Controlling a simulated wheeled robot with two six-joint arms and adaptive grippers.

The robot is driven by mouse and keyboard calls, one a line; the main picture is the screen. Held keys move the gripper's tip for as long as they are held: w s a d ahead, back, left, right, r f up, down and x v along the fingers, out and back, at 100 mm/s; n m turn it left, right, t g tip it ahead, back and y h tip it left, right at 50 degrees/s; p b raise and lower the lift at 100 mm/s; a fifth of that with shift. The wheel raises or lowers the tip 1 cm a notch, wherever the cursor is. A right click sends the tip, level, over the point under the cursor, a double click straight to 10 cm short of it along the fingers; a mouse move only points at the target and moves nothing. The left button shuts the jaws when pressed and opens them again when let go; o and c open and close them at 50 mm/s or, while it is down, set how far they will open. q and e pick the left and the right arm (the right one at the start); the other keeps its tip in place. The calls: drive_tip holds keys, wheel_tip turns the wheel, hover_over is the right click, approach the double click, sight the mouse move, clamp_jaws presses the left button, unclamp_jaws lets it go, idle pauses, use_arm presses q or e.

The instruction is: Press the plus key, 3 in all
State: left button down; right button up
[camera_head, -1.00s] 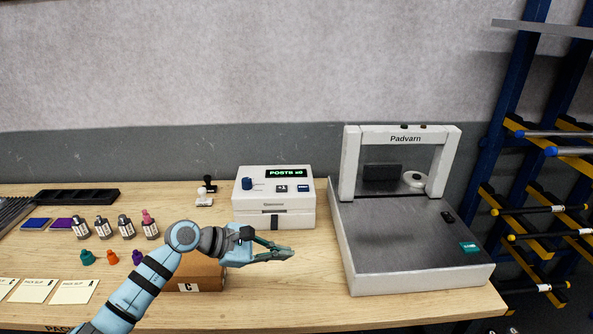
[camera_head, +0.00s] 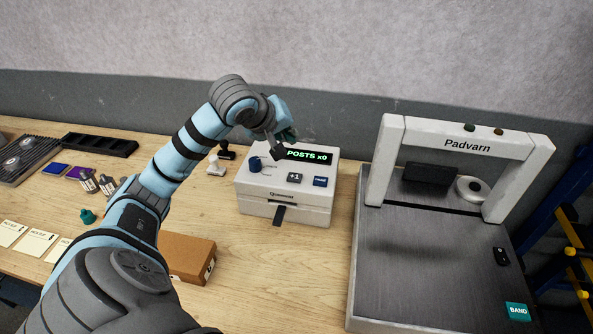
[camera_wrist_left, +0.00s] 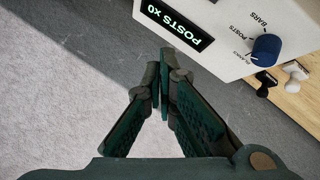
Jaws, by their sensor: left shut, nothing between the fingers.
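The white printer-like box (camera_head: 270,190) stands on the bench; its display (camera_head: 308,155) reads "POSTS x0". The plus key (camera_head: 294,178) is a dark grey key marked "+1" on its sloped face, between a blue knob (camera_head: 256,164) and a blue key (camera_head: 320,182). My left gripper (camera_head: 280,143) is shut and empty, above the box's back edge near the display, apart from the plus key. In the left wrist view its shut fingers (camera_wrist_left: 160,88) show beside the display (camera_wrist_left: 178,22) and knob (camera_wrist_left: 266,46); the plus key is out of that view. My right gripper is not in view.
A large Padvarn machine (camera_head: 378,170) with an arch stands to the right. A brown carton (camera_head: 186,256) lies in front left of the box. Stamps (camera_head: 215,165) stand left of the box. Cards, ink pads and bottles lie further left.

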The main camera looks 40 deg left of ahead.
sight(291, 176)
use_arm(q)
drive_tip(key=f+b, duration=0.2)
drive_tip(key=f, duration=0.1)
drive_tip(key=f+b, duration=0.5)
drive_tip(key=f, duration=0.1)
drive_tip(key=shift+w, duration=0.25)
drive_tip(key=shift+f+b, duration=0.15)
drive_tip(key=shift+b, duration=0.2)
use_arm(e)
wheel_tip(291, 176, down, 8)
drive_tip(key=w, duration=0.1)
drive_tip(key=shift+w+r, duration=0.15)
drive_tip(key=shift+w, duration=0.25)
use_arm(q)
drive_tip(key=shift+f+b, duration=0.3)
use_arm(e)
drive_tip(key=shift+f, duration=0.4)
